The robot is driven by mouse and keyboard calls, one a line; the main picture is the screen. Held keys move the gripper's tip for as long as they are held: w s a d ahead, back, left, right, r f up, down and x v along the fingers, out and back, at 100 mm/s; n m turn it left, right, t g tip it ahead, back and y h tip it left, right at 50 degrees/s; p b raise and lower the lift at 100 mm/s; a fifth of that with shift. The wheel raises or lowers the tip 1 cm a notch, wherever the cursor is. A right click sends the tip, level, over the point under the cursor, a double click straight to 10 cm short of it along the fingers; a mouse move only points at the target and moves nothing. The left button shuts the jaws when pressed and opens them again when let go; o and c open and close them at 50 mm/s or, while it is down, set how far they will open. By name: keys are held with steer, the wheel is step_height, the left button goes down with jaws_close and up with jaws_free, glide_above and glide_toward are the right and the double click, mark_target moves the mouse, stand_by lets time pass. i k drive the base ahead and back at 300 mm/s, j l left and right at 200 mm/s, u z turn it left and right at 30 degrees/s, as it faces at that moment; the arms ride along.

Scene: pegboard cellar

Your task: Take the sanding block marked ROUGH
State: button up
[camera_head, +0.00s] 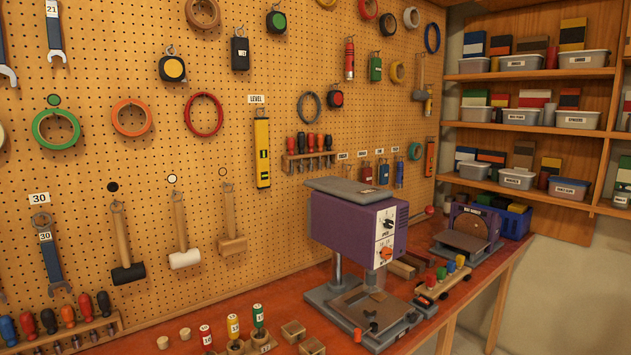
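I cannot pick out a sanding block marked ROUGH, as no label that I can read says so. Several small items hang in a row on the pegboard (300,70) behind the purple drill press, among them a red one (367,173) and a blue one (383,174). Small tags (363,154) sit above them, too small to read. Flat two-coloured blocks stand on the wall shelves at the right, such as a yellow and dark one (572,33); I cannot tell what they are. My gripper is not in view.
The purple drill press (352,225) stands on the red-brown bench (285,297) and hides part of the board. Labelled grey bins (522,64) fill the shelves.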

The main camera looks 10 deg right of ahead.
mark_target(365, 172)
steer(key=i+l+u, duration=0.2)
steer(key=u, duration=0.15)
steer(key=i+l+u, duration=0.1)
steer(key=l+u, duration=0.25)
steer(key=i+l+u, duration=0.1)
steer(key=l+u, duration=0.25)
steer(key=i+l, duration=0.1)
steer(key=l, duration=0.35)
steer(key=i+l, duration=0.1)
steer(key=l, duration=0.3)
steer(key=i+l, duration=0.15)
steer(key=l, duration=0.3)
steer(key=i+l, duration=0.1)
steer(key=l, duration=0.35)
steer(key=i+l, duration=0.1)
steer(key=l, duration=0.35)
steer(key=i+l, duration=0.1)
steer(key=l, duration=0.3)
